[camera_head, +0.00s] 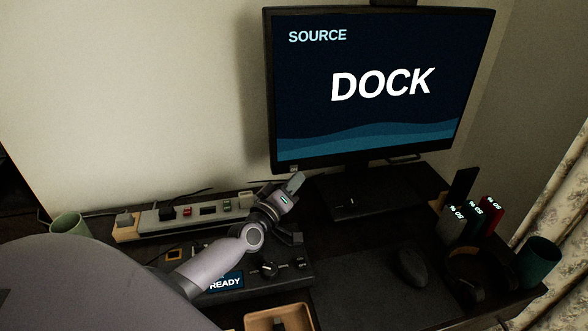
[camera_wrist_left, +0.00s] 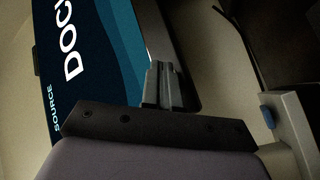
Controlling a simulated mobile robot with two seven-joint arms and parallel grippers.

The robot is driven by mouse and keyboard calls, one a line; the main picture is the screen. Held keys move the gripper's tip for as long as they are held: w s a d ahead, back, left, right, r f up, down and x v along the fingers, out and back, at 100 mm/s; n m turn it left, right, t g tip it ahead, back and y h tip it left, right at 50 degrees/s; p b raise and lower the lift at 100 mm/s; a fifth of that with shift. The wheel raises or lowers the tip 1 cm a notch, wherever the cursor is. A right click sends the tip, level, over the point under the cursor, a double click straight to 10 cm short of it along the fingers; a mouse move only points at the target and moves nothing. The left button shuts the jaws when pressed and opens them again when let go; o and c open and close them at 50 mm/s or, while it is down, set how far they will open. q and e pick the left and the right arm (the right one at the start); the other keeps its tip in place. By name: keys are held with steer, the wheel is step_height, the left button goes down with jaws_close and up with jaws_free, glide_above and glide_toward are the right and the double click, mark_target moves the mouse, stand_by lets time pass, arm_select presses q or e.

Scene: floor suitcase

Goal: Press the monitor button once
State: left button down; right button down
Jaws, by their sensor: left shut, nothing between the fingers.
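The monitor (camera_head: 372,112) stands at the back of the desk, its screen reading "SOURCE" and "DOCK". My left gripper (camera_head: 295,182) is shut and empty, just below the lower left corner of the monitor in the head view. A small pale mark (camera_head: 293,168) shows on the lower bezel right above the fingertips; I cannot tell whether it is the button. In the left wrist view, the shut fingers (camera_wrist_left: 163,84) lie in front of the monitor's lower edge (camera_wrist_left: 168,45), and the screen (camera_wrist_left: 105,50) appears turned sideways. Contact cannot be made out. My right gripper is not in view.
A power strip (camera_head: 170,221) lies along the wall. A dark box with a "READY" display (camera_head: 225,283) and knobs sits under my left arm. A wooden tray (camera_head: 262,318), a mouse (camera_head: 412,267), labelled upright items (camera_head: 455,222) and a green cup (camera_head: 540,258) are also on the desk.

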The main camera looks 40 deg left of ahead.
arm_select(q)
steer(key=s+d+p, duration=0.2)
steer(key=s+d, duration=0.1)
steer(key=shift+d+p, duration=0.3)
steer(key=shift+d, duration=0.05)
steer(key=shift+s, duration=0.1)
stand_by(0.7)
